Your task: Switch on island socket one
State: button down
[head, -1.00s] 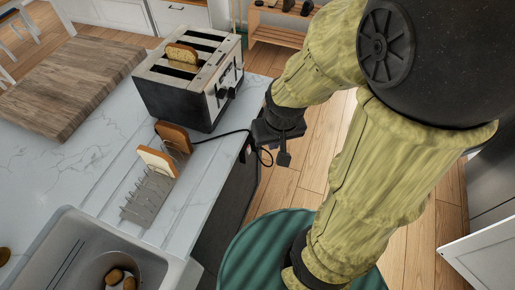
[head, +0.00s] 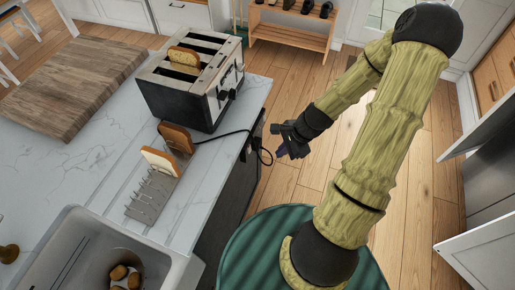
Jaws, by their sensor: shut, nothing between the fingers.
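The island's countertop (head: 75,150) fills the left, and its dark side face (head: 228,195) drops to the floor. A black cord (head: 225,134) runs from the toaster (head: 195,85) over the counter edge and loops down beside the island's side. Island socket one cannot be made out; that side face is seen at a steep angle, so its switch is hidden. My gripper (head: 281,152) is shut and empty, just right of the island's side near the cord loop, pointing left and down. I cannot tell whether it touches the cord.
A toast rack (head: 150,198) with two bread slices stands near the counter edge, in front of the toaster. A sink (head: 80,262) is at the lower left and a wooden board (head: 70,85) at the back left. Wooden floor (head: 290,100) is open behind my arm; a shoe rack (head: 295,35) stands farther back.

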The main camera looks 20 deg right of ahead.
aim_at(250, 149)
jog(key=w+d+m+t, duration=0.1)
jog(key=m, duration=0.1)
jog(key=w+f+m+y, duration=0.1)
jog(key=m, duration=0.2)
jog(key=d+f+m+t, duration=0.1)
jog(key=m, duration=0.2)
jog(key=shift+w+d+t+y+p, duration=0.3)
jog(key=shift+w+y+p, duration=0.1)
jog(key=shift+f, duration=0.1)
jog(key=p+x, duration=0.1)
jog(key=x, duration=0.3)
jog(key=w+a+r+p+x, duration=0.1)
jog(key=x, duration=0.3)
jog(key=a+r+p+x, duration=0.1)
jog(key=x, duration=0.4)
jog(key=shift+w, duration=0.25)
jog(key=shift+s+d+r+p, duration=0.15)
jog(key=shift+d+r+p, duration=0.1)
jog(key=shift+r+p, duration=0.15)
jog(key=shift+r, duration=0.45)
